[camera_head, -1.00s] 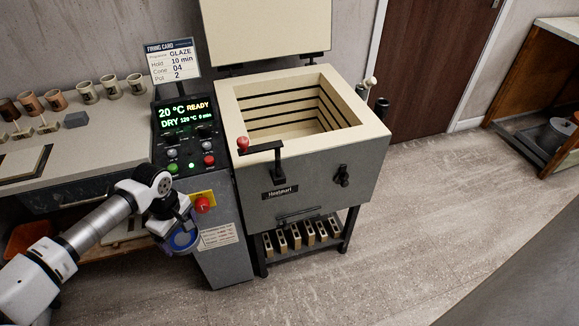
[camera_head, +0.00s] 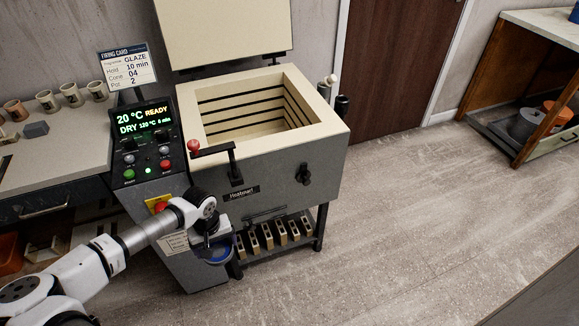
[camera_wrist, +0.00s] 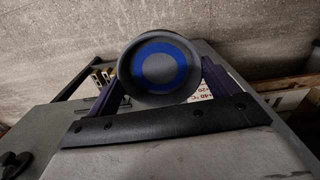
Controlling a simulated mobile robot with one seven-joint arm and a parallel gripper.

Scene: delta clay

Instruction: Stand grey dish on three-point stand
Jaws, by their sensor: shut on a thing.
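The grey dish (camera_wrist: 145,92) shows in the wrist view as a round grey bowl with a broad blue ring inside. My gripper (camera_head: 215,245) is shut on it, with a dark purple finger at either side of the dish. In the head view the dish (camera_head: 218,256) hangs low in front of the control cabinet, beside the kiln's lower left front. The kiln (camera_head: 315,140) stands with its lid up, and I see no object in the visible part of its chamber. I cannot make out a three-point stand for certain in either view.
A control panel (camera_head: 146,140) reads READY beside the kiln. A red-knobbed handle (camera_head: 194,146) juts from the kiln front. Several cups (camera_head: 70,95) and a grey block (camera_head: 36,130) stand on the left bench (camera_head: 75,150). The floor (camera_head: 400,220) at right is clear.

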